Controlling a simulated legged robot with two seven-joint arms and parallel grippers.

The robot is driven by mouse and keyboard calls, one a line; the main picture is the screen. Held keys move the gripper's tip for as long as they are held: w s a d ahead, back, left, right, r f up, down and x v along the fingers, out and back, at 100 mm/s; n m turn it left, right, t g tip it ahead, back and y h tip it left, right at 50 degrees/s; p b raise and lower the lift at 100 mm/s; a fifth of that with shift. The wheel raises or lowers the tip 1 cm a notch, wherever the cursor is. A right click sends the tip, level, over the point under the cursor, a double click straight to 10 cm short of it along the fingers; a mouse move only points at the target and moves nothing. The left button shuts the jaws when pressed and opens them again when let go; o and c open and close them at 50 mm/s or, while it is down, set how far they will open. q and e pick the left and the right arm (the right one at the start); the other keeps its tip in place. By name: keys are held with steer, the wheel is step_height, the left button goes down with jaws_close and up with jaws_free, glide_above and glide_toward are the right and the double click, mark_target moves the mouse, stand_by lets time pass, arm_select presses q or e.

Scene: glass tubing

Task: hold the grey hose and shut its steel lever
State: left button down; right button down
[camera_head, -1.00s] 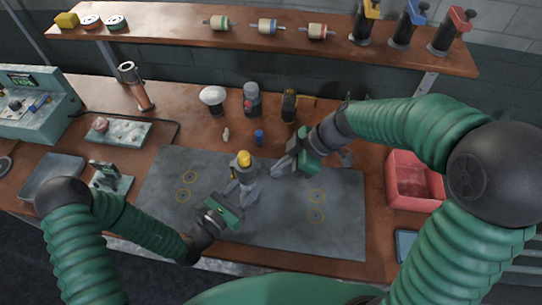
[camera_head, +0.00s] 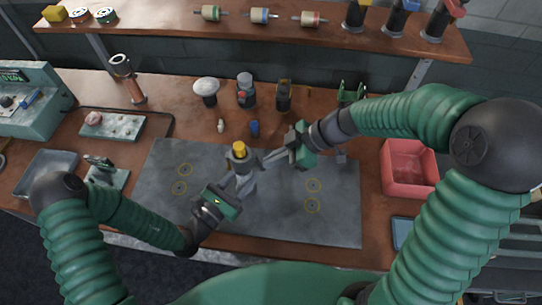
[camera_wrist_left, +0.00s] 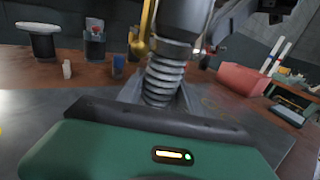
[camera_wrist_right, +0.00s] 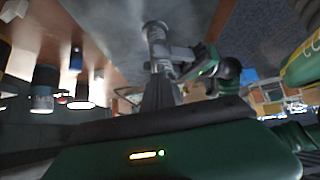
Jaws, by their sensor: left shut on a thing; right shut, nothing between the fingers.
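The grey hose (camera_head: 240,164) stands upright over the grey mat, with a yellow top. Its ribbed lower part (camera_wrist_left: 163,80) and dark upper body (camera_wrist_left: 182,22) fill the middle of the left wrist view. My left gripper (camera_head: 243,187) is shut on the hose from the front left. My right gripper (camera_head: 266,158) is shut and empty, its fingertips close to the hose's right side; I cannot tell whether they touch. In the right wrist view the hose (camera_wrist_right: 155,38) shows beyond my right fingers (camera_wrist_right: 160,95). I cannot make out the steel lever clearly.
The grey mat (camera_head: 285,222) is otherwise clear. A small blue piece (camera_head: 255,129) and a pale piece (camera_head: 221,126) stand behind it, with dark bottles (camera_head: 284,97) farther back. A red bin (camera_head: 409,170) is at the right, a shelf (camera_head: 290,36) at the back.

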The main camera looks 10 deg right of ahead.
steer(key=shift+r, duration=0.25)
steer(key=d+f+v, duration=0.1)
steer(key=v, duration=0.8)
steer(key=shift+s+d, duration=0.2)
steer(key=shift+d, duration=0.25)
